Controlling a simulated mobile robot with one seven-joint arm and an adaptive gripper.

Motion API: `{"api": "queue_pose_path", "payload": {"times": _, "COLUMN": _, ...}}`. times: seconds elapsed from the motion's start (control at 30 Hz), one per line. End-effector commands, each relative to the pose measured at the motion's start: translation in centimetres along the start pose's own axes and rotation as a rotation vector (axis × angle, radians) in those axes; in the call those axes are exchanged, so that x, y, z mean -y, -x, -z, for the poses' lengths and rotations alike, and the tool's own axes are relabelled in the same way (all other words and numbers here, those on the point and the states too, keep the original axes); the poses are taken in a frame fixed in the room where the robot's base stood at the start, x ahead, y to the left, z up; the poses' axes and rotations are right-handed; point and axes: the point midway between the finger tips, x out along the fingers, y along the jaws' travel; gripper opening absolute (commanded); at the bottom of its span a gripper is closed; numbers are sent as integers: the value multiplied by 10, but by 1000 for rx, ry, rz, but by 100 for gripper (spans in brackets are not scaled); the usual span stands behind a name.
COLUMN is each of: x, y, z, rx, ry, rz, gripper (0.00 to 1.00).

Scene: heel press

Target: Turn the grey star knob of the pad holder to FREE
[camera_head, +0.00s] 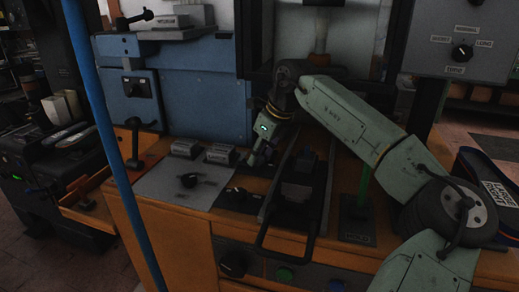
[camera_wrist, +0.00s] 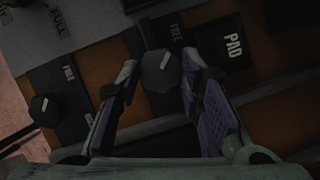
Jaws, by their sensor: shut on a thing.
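The star knob (camera_wrist: 160,75) shows in the wrist view as a dark, many-sided knob with a short white mark on its top. It lies between the two fingers of my gripper (camera_wrist: 160,80), which is shut on it. A dark plate marked FREE (camera_wrist: 174,30) is just beyond the knob, and a plate marked PAD (camera_wrist: 235,44) is to its right. The mark's exact setting is hard to tell. In the head view my gripper (camera_head: 258,158) points down at the bench near the middle; the knob cannot be made out there.
A second dark knob (camera_wrist: 45,109) sits at the left of the wrist view, beside another FREE label (camera_wrist: 68,74). In the head view, a grey panel (camera_head: 160,185) lies left of my gripper. A black frame handle (camera_head: 285,252) and a green lever (camera_head: 364,182) stand to the right.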

Motion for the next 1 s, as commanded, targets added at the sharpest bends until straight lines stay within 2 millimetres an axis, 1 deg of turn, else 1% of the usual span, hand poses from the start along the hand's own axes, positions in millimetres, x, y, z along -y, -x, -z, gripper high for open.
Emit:
{"api": "queue_pose_path", "payload": {"times": 0.5, "x": 0, "y": 0, "z": 0, "rx": -1, "ry": 19, "rz": -8, "gripper": 6}}
{"api": "queue_pose_path", "payload": {"times": 0.53, "x": 0, "y": 0, "z": 0, "rx": -1, "ry": 19, "rz": -8, "gripper": 34}}
{"api": "queue_pose_path", "payload": {"times": 0.83, "x": 0, "y": 0, "z": 0, "rx": -1, "ry": 18, "rz": -8, "gripper": 54}}
{"api": "queue_pose_path", "payload": {"times": 1.0, "x": 0, "y": 0, "z": 0, "rx": 0, "ry": 18, "rz": -7, "gripper": 54}}
